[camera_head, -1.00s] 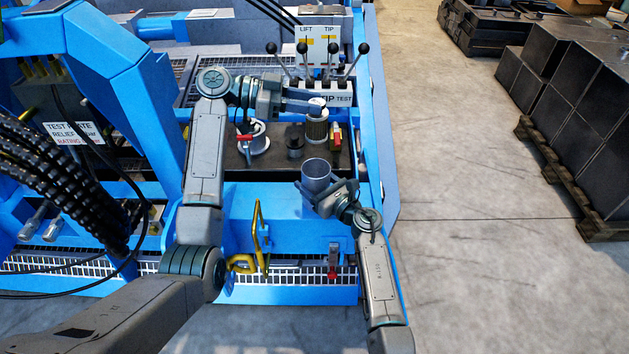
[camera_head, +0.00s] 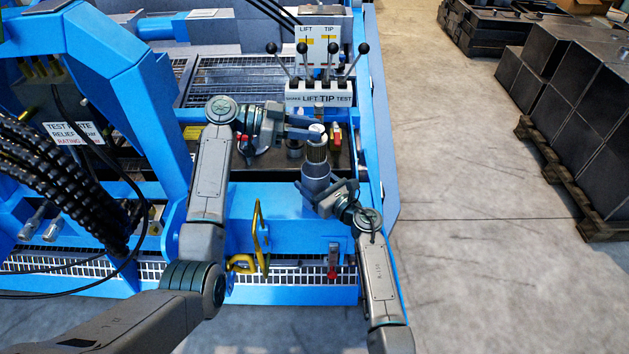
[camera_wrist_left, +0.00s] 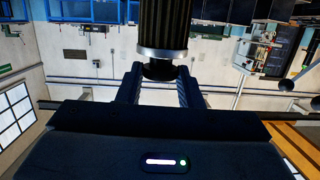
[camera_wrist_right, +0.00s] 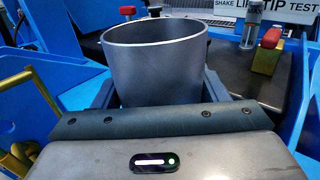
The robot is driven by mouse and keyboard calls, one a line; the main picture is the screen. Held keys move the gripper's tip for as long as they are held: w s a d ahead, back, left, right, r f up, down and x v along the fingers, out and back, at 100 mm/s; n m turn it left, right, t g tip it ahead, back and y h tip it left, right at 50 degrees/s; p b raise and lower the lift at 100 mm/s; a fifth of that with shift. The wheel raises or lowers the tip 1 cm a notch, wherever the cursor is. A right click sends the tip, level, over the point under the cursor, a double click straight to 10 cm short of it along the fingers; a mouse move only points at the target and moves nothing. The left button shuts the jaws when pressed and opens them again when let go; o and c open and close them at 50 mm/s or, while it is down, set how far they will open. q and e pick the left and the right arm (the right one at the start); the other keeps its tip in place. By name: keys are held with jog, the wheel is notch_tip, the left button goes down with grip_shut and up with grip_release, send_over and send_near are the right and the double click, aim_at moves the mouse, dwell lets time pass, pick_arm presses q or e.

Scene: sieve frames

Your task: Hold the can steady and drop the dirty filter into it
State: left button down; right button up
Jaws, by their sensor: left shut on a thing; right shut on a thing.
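The dirty filter (camera_head: 317,152), dark and pleated with a pale top, hangs upright from my left gripper (camera_head: 311,131). In the left wrist view, the jaws are shut on the small end knob of the filter (camera_wrist_left: 162,50), below its metal rim. My right gripper (camera_head: 328,191) is shut around the outside of the grey can (camera_head: 316,187). In the head view the filter overlaps the can's mouth. In the right wrist view the can (camera_wrist_right: 155,75) is upright, its mouth open, with no filter seen inside, so the filter seems above it.
Behind the can is a dark tray with a red-handled yellow valve (camera_head: 335,133) and a red-handled fitting (camera_head: 243,140). A lever bank (camera_head: 318,93) stands at the back. The blue deck (camera_head: 290,205) in front has a yellow hook (camera_head: 259,235).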

aim_at(308, 142)
pick_arm(q)
jog(key=shift+f, duration=2)
jog(key=c, duration=0.9)
grip_release()
jog(key=shift+a, duration=0.1)
jog(key=a, duration=0.2)
jog(key=a+r, duration=0.1)
jog(key=a, duration=0.4)
jog(key=shift+s+a+r, duration=0.1)
jog(key=shift+r, duration=0.15)
pick_arm(e)
jog(key=o, duration=1.8)
jog(key=shift+c, duration=0.2)
